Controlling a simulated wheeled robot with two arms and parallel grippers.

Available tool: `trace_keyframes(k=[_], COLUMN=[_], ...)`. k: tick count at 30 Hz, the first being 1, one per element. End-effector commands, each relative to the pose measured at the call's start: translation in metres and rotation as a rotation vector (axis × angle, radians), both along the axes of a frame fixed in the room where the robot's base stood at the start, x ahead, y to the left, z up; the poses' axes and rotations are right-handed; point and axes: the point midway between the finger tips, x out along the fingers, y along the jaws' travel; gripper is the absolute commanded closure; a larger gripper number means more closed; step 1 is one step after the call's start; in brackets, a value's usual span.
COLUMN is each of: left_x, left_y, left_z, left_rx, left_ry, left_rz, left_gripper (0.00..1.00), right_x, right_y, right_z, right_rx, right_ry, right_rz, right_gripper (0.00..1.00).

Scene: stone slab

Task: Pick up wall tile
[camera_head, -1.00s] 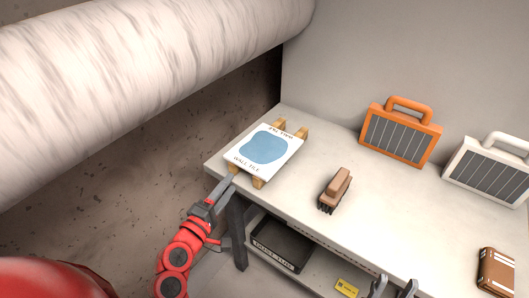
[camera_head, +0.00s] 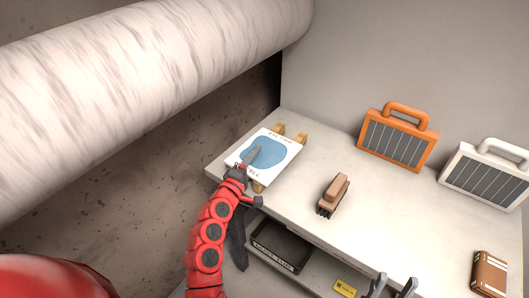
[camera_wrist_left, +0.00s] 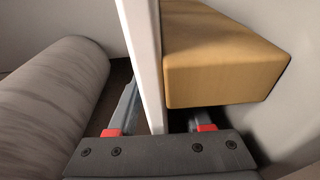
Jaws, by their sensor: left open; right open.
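The wall tile (camera_head: 283,152) is a white square plate with a blue blotch and lettering. It rests on wooden blocks (camera_head: 280,128) at the left end of the slab. My left gripper (camera_head: 249,163) is open at the tile's front edge, one finger lying over its top face. In the left wrist view the tile's white edge (camera_wrist_left: 143,60) runs between the two open fingers, with a wooden block (camera_wrist_left: 215,75) right beside it. The other finger is hidden under the tile in the head view. My right gripper (camera_head: 393,287) is open and empty at the bottom edge.
A brown brush (camera_head: 335,194) lies right of the tile. An orange case (camera_head: 398,138) and a white case (camera_head: 488,175) stand at the back, a small brown case (camera_head: 490,273) at front right. A dark tray (camera_head: 281,247) sits on the lower shelf. A thick pipe (camera_head: 150,95) passes upper left.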

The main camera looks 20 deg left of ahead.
Motion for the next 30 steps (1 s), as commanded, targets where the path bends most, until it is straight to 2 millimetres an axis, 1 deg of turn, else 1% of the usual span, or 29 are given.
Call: trace_keyframes(k=[1,6,7,15,30], left_x=[0.0031,0.0032,0.0031,0.0029,0.0027], left_y=[-0.0007,-0.0003,-0.0002,-0.0002,-0.0003], left_z=[0.0000,-0.0007,-0.0008,-0.0007,-0.0010], left_rx=[0.000,-0.001,-0.001,-0.001,-0.001], left_ry=[0.001,0.000,0.000,0.000,0.001], left_rz=[0.000,0.001,0.001,0.001,0.001], left_gripper=[0.50,0.50,0.52,1.00,1.00], right_x=[0.0000,0.0000,-0.0001,0.0000,0.0000], right_y=[0.0000,0.0000,0.0000,0.0000,0.0000], right_z=[0.0006,0.0002,0.0002,0.0003,0.0001], right_rx=[0.000,0.000,0.000,0.000,0.000], right_ry=[0.000,0.000,0.000,0.000,0.000], right_rz=[0.000,0.000,0.000,0.000,0.000], right_gripper=[0.50,0.50,0.50,0.50,0.50])
